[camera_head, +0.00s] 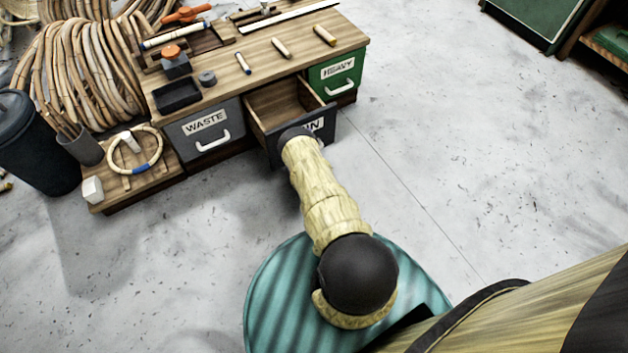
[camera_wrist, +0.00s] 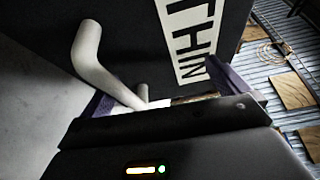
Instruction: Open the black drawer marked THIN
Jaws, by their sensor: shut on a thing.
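The black drawer marked THIN (camera_head: 322,124) stands pulled out from the bench, between the WASTE and HEAVY drawers. Its wooden inside (camera_head: 281,103) shows and looks empty from here. In the wrist view the drawer's dark front (camera_wrist: 135,45) fills the upper middle, with its white THIN label (camera_wrist: 193,40) seen turned on its side. The pale bar handle (camera_wrist: 88,55) runs down to my gripper (camera_wrist: 160,105), which is shut on it. The fingers are partly hidden by the gripper's body. In the head view my arm covers the gripper and part of the drawer front.
The grey WASTE drawer (camera_head: 207,130) on the left and green HEAVY drawer (camera_head: 338,74) on the right are shut. Tools and short rods lie on the bench top (camera_head: 226,63). A low shelf with a rattan ring (camera_head: 134,150) stands at left. The floor (camera_head: 440,120) at right is clear.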

